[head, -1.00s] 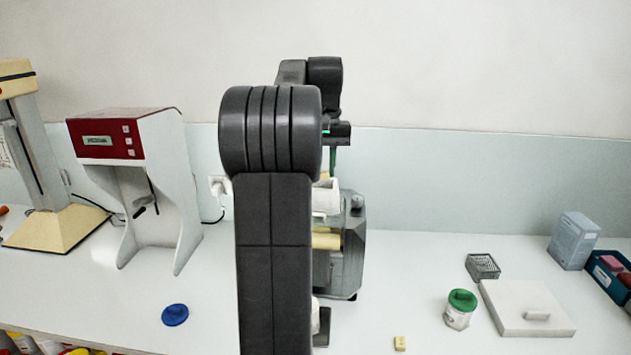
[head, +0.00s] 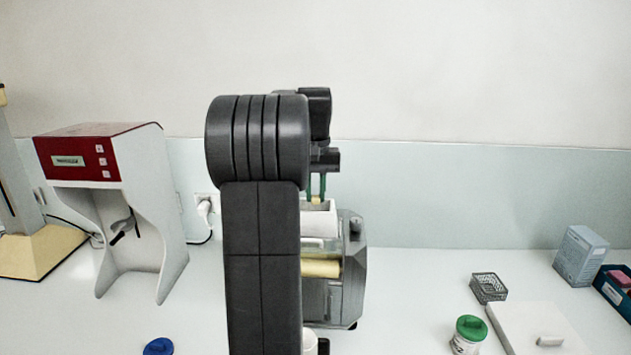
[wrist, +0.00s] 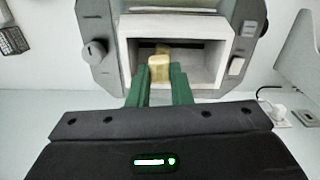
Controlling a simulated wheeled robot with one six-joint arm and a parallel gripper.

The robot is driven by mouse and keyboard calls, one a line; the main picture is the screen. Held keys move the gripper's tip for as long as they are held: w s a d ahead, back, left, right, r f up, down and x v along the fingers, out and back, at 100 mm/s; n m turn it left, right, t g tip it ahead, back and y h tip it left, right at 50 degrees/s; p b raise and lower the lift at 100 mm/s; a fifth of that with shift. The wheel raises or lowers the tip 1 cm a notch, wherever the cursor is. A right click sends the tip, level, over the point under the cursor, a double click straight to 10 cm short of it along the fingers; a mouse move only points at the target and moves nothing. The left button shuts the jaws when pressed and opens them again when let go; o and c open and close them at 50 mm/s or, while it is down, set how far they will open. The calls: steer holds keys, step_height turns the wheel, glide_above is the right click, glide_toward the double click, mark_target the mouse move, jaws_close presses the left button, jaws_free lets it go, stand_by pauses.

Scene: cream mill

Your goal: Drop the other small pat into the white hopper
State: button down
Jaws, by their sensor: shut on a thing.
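My gripper (wrist: 160,84) has green fingers shut on a small pale yellow pat (wrist: 159,67). In the wrist view the pat is in front of the opening of the white hopper (wrist: 128,60). In the head view my gripper (head: 316,188) points down with the pat (head: 316,201) at its tips, just over the rim of the white hopper (head: 319,224). The hopper's floor is partly hidden by the pat and fingers.
The hopper sits on a grey mill (head: 352,275) with a yellow roller (head: 320,268). A red-and-white machine (head: 115,200) stands left. A green-lidded jar (head: 468,335), wire basket (head: 488,287) and white board (head: 530,325) are right. My arm hides part of the mill.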

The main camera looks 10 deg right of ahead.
steer(key=shift+f, duration=0.25)
steer(key=c, duration=1.2)
jaws_free()
steer(key=shift+c, duration=0.2)
steer(key=shift+r, duration=0.1)
step_height(320, 180, up, 14)
steer(key=shift+f, duration=0.2)
steer(key=shift+f, duration=0.1)
step_height(320, 180, down, 10)
steer(key=shift+f, duration=0.1)
